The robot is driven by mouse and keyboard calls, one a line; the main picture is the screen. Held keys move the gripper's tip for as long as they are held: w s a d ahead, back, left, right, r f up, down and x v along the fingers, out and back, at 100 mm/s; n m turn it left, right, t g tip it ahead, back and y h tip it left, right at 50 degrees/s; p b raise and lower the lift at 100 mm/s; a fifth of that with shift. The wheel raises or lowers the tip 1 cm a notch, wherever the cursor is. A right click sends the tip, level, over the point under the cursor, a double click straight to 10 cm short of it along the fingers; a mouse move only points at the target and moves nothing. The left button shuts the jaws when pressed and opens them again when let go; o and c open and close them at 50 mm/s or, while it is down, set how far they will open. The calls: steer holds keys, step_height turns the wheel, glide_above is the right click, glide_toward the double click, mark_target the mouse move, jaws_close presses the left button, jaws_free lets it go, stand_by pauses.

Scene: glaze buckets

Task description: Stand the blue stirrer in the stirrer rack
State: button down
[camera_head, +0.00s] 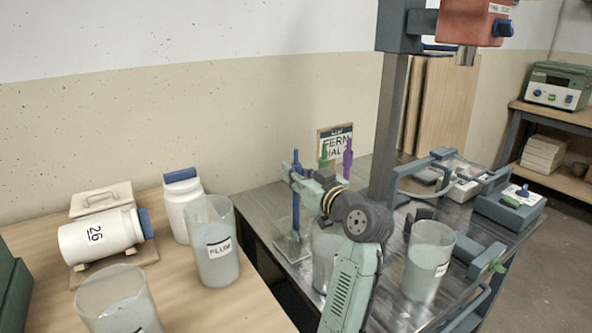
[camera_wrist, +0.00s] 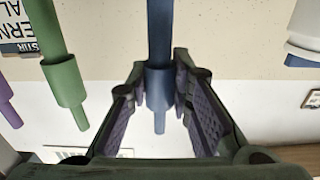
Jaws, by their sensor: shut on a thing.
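Below the stirrer is a pale, low stand (camera_head: 291,246), which looks like the stirrer rack. I cannot tell whether the stirrer's lower end is inside it or above it. A green stirrer (camera_head: 324,158) and a purple stirrer (camera_head: 347,158) show behind my arm; their lower parts are hidden.
Labelled glaze buckets stand on the wooden table (camera_head: 213,243) and the metal bench (camera_head: 428,262); another is partly behind my arm. A vertical post (camera_head: 389,130) rises close to my arm. A sign (camera_head: 334,142) stands behind the stirrers. A gap separates table and bench.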

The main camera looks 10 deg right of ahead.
stand_by(0.3)
steer(key=c, duration=1.4)
jaws_free()
steer(key=shift+o, duration=0.2)
steer(key=shift+r, duration=0.1)
